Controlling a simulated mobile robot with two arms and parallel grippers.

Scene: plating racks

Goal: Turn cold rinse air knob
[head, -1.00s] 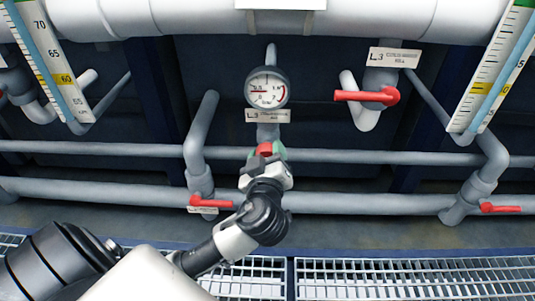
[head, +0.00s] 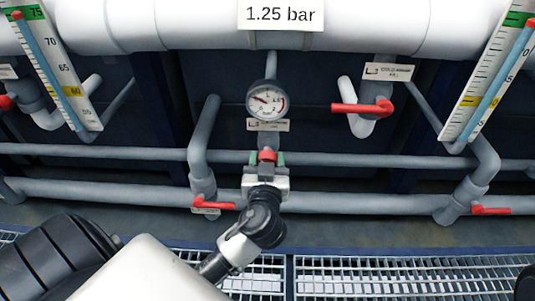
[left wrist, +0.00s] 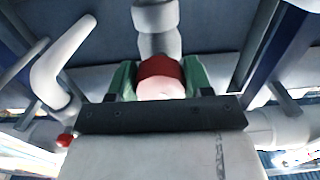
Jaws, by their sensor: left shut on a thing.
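The red knob (head: 267,155) sits on the grey vertical pipe below a round pressure gauge (head: 267,100). My left gripper (head: 267,160) is shut on this knob, with its green finger pads on either side of it. The left wrist view shows the red knob (left wrist: 160,78) between the green fingers (left wrist: 160,84). The gauge has a white face, and its needle points to the upper left. A label (head: 268,125) hangs under the gauge; its print is too small to read. A sign above (head: 281,14) reads 1.25 bar. My right gripper is not in view.
Red lever valves stand at the upper right (head: 365,108), lower left (head: 214,204) and lower right (head: 490,210). Grey horizontal pipes (head: 370,204) run behind my arm. Level scales flank both sides (head: 487,75). A metal grating (head: 400,278) lies below.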

